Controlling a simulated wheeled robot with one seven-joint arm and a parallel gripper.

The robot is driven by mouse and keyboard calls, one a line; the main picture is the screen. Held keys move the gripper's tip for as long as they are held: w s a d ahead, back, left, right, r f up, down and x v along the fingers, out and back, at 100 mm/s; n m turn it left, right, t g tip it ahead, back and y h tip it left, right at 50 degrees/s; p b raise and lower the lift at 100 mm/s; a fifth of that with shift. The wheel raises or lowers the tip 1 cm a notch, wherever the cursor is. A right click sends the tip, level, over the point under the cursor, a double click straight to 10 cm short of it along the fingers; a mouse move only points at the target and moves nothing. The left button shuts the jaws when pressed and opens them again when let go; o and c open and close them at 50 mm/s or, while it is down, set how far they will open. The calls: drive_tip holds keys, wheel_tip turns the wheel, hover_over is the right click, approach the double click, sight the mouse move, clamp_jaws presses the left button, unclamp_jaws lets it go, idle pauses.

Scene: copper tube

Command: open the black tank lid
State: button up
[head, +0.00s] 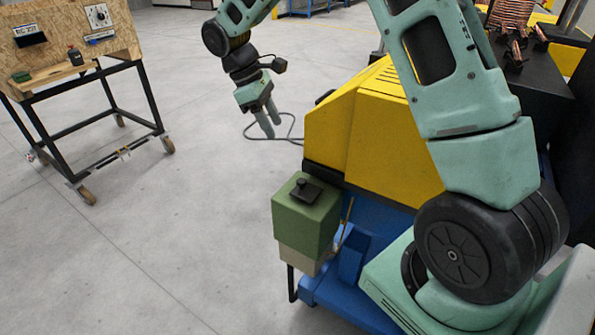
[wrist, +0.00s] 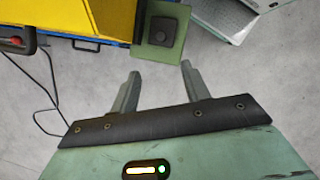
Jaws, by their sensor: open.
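The tank (head: 306,214) is a green box with a paler lower part, at the side of the yellow and blue machine in the head view. Its black lid (head: 305,190) is a square cap with a small knob on top, seated on the tank. In the wrist view the lid (wrist: 163,31) shows at the top centre on the green tank top (wrist: 152,52). My gripper (head: 270,128) hangs above the floor, behind and left of the tank in the head view. In the wrist view my gripper (wrist: 158,73) has its fingers apart with nothing between them, short of the lid.
The yellow housing (head: 362,130) stands beside the tank. A cable (head: 290,130) loops near my gripper. A wheeled wooden workbench (head: 75,75) stands at the left. The grey floor (head: 180,240) between bench and tank is clear.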

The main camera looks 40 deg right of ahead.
sight(301, 180)
drive_tip(key=p+x, duration=0.2)
drive_tip(key=x, duration=1.5)
drive_tip(key=shift+s, duration=0.1)
clamp_jaws()
